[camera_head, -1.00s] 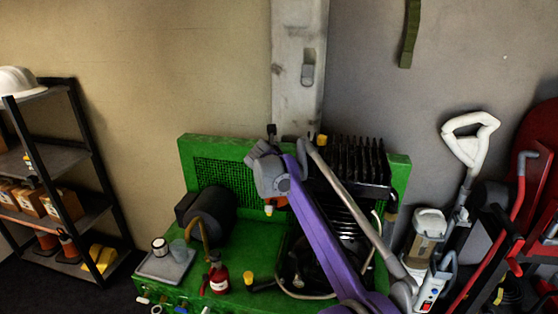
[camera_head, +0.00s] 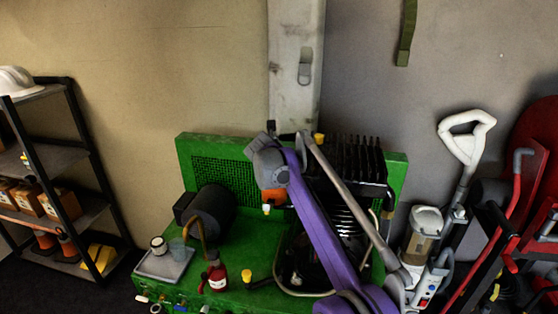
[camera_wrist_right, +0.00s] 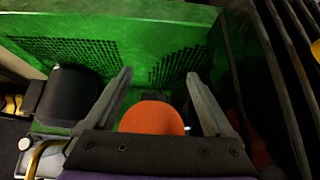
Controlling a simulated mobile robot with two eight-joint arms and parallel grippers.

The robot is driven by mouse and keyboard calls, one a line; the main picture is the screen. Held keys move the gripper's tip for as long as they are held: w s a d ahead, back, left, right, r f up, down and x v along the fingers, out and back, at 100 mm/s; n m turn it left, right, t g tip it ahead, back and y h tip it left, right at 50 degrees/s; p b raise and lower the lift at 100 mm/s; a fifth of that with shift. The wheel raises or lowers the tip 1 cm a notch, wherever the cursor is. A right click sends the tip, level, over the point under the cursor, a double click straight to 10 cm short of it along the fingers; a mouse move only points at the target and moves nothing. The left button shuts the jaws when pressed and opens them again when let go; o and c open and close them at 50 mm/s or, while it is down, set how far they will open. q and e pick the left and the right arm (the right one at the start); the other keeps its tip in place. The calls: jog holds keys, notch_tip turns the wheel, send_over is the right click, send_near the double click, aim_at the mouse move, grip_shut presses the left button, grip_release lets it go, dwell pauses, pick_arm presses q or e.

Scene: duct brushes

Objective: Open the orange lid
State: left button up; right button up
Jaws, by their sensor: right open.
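The orange lid (camera_head: 273,196) shows just below the grey head of my right gripper (camera_head: 262,146) in the head view, partly hidden by it. In the right wrist view the lid (camera_wrist_right: 152,118) is a round orange disc between the two grey fingers of my right gripper (camera_wrist_right: 158,78), with gaps at both sides. The gripper is open and holds nothing. Whether the fingers are level with the lid or above it I cannot tell. My left gripper is not in view.
The green bench (camera_head: 235,260) carries a black cylinder (camera_head: 211,212), a small red bottle (camera_head: 216,277) and a grey tray (camera_head: 168,264). Black fins (camera_head: 355,160) stand close on the right. A green mesh panel (camera_wrist_right: 100,55) rises behind the lid.

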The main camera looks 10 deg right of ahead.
jog(key=b+v, duration=0.1)
jog(key=v, duration=0.9)
jog(key=shift+s+r, duration=0.2)
jog(key=shift+s, duration=0.1)
jog(key=shift+f, duration=0.15)
